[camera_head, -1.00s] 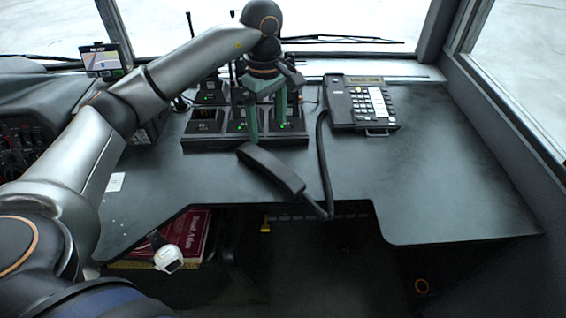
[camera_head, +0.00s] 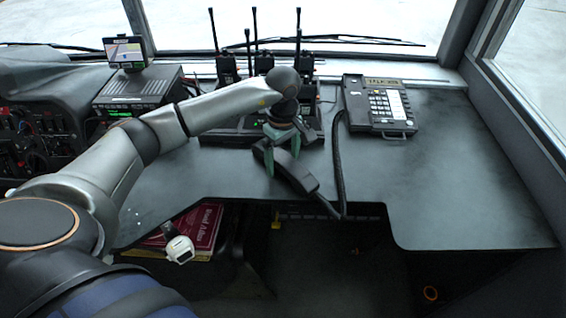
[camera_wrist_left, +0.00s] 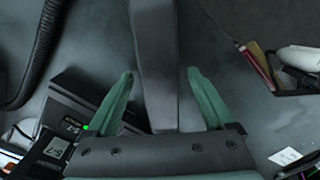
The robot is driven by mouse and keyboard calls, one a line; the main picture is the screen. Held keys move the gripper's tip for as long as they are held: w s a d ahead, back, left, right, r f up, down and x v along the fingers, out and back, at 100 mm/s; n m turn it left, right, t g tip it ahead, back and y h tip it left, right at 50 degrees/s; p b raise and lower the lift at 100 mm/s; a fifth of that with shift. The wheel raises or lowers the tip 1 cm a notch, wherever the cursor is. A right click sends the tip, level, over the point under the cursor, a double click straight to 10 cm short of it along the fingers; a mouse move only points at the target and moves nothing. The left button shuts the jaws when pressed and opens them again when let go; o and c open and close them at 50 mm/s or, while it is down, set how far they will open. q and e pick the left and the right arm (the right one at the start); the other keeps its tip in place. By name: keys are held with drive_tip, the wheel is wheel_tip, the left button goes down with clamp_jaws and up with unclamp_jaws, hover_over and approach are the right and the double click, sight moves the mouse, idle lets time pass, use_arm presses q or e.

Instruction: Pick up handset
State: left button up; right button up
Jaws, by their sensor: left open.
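The black handset (camera_head: 297,176) lies on the dark desk (camera_head: 440,180) near its front edge, with a coiled cord (camera_head: 338,165) looping from its lower end towards the desk phone (camera_head: 380,106). My left gripper (camera_head: 282,160) is open low over the handset's upper part, with its green fingers on either side. In the left wrist view, the handset (camera_wrist_left: 154,50) runs between the open fingers of the gripper (camera_wrist_left: 160,75), with gaps beside it. Contact is not visible. My right gripper is not in view.
Several handheld radios (camera_head: 228,68) with tall antennas stand in a charger dock behind my left gripper, partly hidden by my arm. A red book (camera_head: 205,228) and a white object (camera_head: 180,249) are below the desk. The desk's right side is clear.

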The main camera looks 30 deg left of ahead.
use_arm(q)
clamp_jaws()
idle(0.8)
